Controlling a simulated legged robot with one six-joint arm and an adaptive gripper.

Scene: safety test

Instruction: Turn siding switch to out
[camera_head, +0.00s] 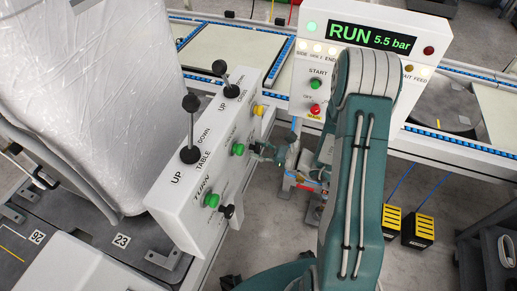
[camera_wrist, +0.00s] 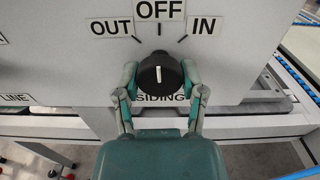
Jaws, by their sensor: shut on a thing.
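The siding switch (camera_wrist: 159,74) is a round black knob with a white pointer line, in the middle of the wrist view. Its pointer stands about upright, toward the OFF label (camera_wrist: 159,10). The OUT label (camera_wrist: 111,28) is at upper left and the IN label (camera_wrist: 204,26) at upper right. The SIDING label (camera_wrist: 160,97) below is partly covered. My gripper (camera_wrist: 160,72) is shut on the knob, one finger on each side. In the head view my gripper (camera_head: 262,149) is at the right face of the white control box (camera_head: 176,218); the knob is too small to make out there.
A panel reading RUN 5.5 bar (camera_head: 370,37) stands behind my arm. Wrapped goods (camera_head: 95,90) stand left.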

